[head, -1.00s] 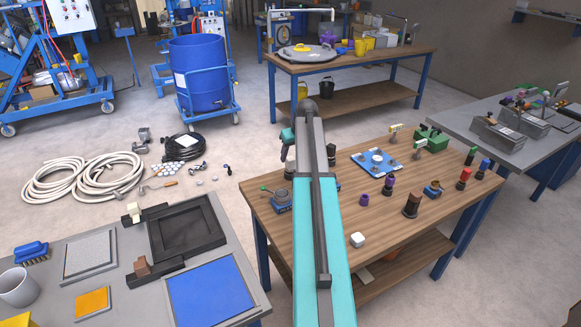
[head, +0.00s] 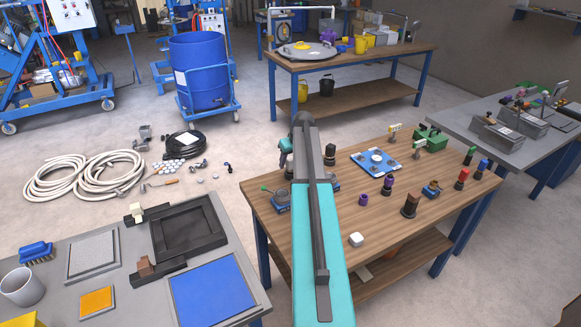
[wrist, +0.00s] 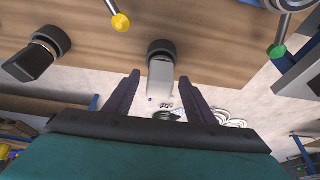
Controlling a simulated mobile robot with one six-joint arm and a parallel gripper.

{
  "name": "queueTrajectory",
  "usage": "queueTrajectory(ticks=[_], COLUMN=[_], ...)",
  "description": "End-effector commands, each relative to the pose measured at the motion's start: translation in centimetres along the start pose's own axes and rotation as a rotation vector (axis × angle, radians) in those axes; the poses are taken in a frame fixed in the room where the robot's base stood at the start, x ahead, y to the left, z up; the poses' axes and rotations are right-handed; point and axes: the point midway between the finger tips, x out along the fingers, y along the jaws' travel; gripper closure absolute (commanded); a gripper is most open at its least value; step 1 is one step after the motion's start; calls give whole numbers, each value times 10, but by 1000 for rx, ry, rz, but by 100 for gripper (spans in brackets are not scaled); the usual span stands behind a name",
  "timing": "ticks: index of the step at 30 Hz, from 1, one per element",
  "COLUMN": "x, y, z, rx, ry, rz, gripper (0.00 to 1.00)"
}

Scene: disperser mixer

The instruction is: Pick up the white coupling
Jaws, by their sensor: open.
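The white coupling (wrist: 160,80) has a pale body and a black collar. In the wrist view it is in the middle, between the two dark fingers of my gripper (wrist: 160,77), with a gap on each side. The fingers are apart and hold nothing. I cannot tell how deep the coupling sits between them.
A dark coupling (wrist: 38,53) stands beside it; it also shows in the head view (head: 330,154). A blue plate (head: 376,162), a white block (head: 356,240), a green box (head: 431,139) and several coloured fittings stand farther right. A blue device (head: 281,197) lies left of my arm.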

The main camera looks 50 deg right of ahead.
Motion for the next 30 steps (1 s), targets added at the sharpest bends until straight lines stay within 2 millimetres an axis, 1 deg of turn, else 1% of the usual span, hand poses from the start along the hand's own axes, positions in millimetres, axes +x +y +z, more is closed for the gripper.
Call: queueTrajectory(ticks=[6, 8, 15, 25, 30], x=[0, 0, 0, -2, -7], y=[0, 0, 0, 0, 0], z=[0, 0, 0, -1, -3], rx=[0, 0, 0, 0, 0], ry=[0, 0, 0, 1, 1], rz=[0, 0, 0, 0, 0], gripper=[50, 58, 99, 100, 100])
